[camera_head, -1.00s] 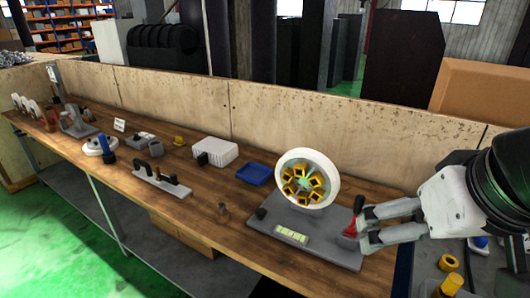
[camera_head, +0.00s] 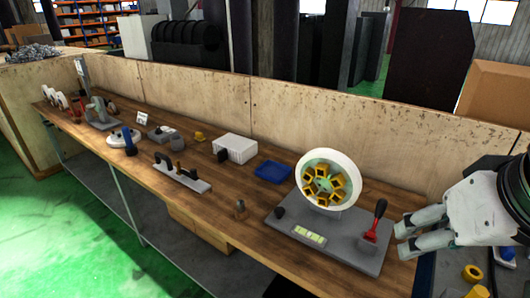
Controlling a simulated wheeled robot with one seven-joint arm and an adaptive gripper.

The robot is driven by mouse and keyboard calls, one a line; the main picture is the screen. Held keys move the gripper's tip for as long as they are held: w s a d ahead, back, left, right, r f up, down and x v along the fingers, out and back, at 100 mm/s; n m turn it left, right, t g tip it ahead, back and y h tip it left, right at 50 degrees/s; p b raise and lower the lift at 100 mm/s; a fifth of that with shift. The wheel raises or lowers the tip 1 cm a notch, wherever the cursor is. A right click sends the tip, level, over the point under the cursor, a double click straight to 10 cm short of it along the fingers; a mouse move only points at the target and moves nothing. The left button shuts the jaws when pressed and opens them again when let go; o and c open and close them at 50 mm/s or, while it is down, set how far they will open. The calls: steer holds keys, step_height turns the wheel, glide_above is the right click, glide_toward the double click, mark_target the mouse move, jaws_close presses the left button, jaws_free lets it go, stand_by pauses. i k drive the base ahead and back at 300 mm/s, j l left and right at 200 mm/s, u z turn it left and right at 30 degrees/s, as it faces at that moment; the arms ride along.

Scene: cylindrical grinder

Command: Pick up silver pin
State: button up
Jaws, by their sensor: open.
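A small upright metallic piece (camera_head: 240,209), which looks like the silver pin, stands on the wooden workbench (camera_head: 222,212) near its front edge. It is left of the grey base plate (camera_head: 340,250) and too small to make out in detail. My gripper (camera_head: 401,241) is at the right, beside the plate's right end, with its fingers pointing left. It is open, with nothing visible between the fingers. The pin is well to its left, with the plate between them.
A blue tray (camera_head: 272,170), a white box (camera_head: 235,148) and a grey clamp-like fixture (camera_head: 182,177) stand further left. A wooden panel (camera_head: 330,127) closes the back.

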mark_target(240, 204)
steer(key=i+j, duration=0.15)
steer(key=j, duration=0.2)
steer(key=i+j, duration=0.15)
steer(key=j, duration=0.25)
steer(key=i+j+u, duration=0.1)
steer(key=j, duration=0.25)
steer(key=i+j, duration=0.2)
steer(key=j, duration=0.15)
